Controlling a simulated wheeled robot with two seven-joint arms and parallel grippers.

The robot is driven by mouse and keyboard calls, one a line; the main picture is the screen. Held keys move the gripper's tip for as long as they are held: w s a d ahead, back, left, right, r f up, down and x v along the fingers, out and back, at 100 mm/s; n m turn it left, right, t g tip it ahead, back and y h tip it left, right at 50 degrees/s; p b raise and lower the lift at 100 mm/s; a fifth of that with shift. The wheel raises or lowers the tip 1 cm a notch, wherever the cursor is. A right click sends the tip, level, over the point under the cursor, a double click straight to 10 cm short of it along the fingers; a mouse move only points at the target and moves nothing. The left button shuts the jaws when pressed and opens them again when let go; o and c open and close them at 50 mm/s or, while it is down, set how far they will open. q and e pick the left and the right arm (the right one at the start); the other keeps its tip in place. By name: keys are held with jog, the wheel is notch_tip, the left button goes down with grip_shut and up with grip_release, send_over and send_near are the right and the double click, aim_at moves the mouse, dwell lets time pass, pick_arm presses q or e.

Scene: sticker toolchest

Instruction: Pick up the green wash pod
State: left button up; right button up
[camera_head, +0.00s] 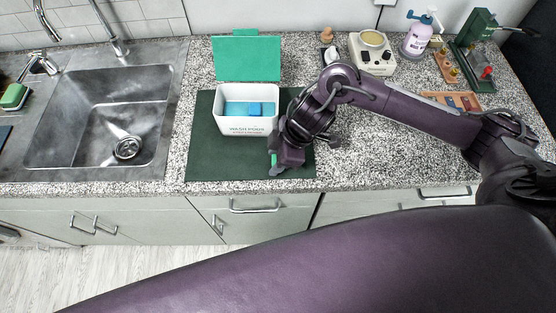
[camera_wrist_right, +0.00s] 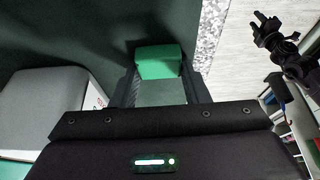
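The green wash pod (camera_wrist_right: 160,62) is a small green block, seen between the fingertips of my right gripper (camera_wrist_right: 160,78) in the right wrist view. No clear gap shows on either side, but I cannot tell whether the fingers press on it. In the head view my right gripper (camera_head: 276,166) points down low over the dark mat, right of the white box, with a sliver of green at its fingers. What looks like my left gripper (camera_wrist_right: 266,32) shows dark in the right wrist view, over the floor; its opening is unclear. It is outside the head view.
The white wash pod box (camera_head: 247,124) stands on the dark green mat (camera_head: 215,165), its green lid (camera_head: 247,58) open and a blue pod (camera_head: 255,109) inside. A sink (camera_head: 100,120) lies left. Several tools and devices stand at the back right. The mat's front left is clear.

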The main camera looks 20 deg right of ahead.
jog(key=shift+c, duration=1.3)
